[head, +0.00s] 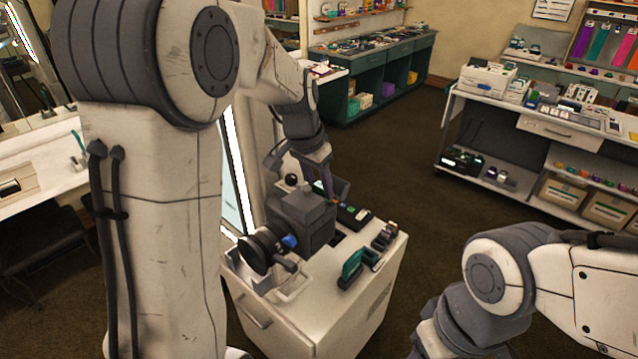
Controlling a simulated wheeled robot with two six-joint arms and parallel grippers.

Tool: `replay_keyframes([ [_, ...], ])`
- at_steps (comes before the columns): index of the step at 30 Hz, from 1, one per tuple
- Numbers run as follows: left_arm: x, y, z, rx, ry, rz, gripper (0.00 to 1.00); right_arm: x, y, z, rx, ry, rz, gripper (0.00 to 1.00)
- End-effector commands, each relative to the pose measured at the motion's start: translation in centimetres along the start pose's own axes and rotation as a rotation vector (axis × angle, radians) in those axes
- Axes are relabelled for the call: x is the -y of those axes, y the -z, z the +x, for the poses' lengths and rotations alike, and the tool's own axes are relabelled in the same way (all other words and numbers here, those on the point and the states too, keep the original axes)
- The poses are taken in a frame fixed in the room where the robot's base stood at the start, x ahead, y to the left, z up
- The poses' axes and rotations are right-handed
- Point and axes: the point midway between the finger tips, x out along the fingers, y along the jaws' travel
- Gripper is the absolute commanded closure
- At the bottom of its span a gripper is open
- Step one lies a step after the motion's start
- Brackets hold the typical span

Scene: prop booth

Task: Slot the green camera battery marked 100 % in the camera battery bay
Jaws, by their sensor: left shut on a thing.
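A black camera (303,220) with its lens toward the lower left sits on a white cabinet (330,318). My left gripper (328,188) reaches down just behind the camera, over the back of the cabinet top. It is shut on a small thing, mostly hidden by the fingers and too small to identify. The camera hides part of the area below the gripper. The camera's battery bay and any 100 % marking cannot be made out. My right arm shows at the lower right, but its gripper is out of the frame.
A green-handled item (352,264) lies near the cabinet's front edge. A stocked white shelf unit (545,125) stands at right. The floor between is clear.

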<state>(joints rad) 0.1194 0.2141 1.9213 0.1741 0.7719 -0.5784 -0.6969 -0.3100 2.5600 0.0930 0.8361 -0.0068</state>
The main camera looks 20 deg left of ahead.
Motion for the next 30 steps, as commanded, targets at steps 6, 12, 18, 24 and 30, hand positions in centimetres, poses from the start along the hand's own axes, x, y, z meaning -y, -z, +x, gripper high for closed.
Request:
replay_keyframes([
  [6,0.0,-0.2,0.8,0.000,0.000,0.000,1.00,-0.1,0.0,0.7,0.000,0.000,0.000,0.46],
  [12,0.0,-0.4,1.4,0.000,0.000,0.000,1.00,-0.1,-0.1,1.2,0.000,0.000,0.000,0.46],
  [18,0.0,-0.4,1.5,0.000,0.000,0.000,1.00,-0.1,-0.1,1.2,0.000,0.000,0.000,0.46],
  [24,0.0,-0.4,1.5,0.000,0.000,0.000,1.00,-0.1,-0.1,1.2,0.000,0.000,0.000,0.46],
  [30,0.0,-0.4,1.6,0.000,0.000,0.000,1.00,-0.1,-0.1,1.4,0.000,0.000,0.000,0.46],
])
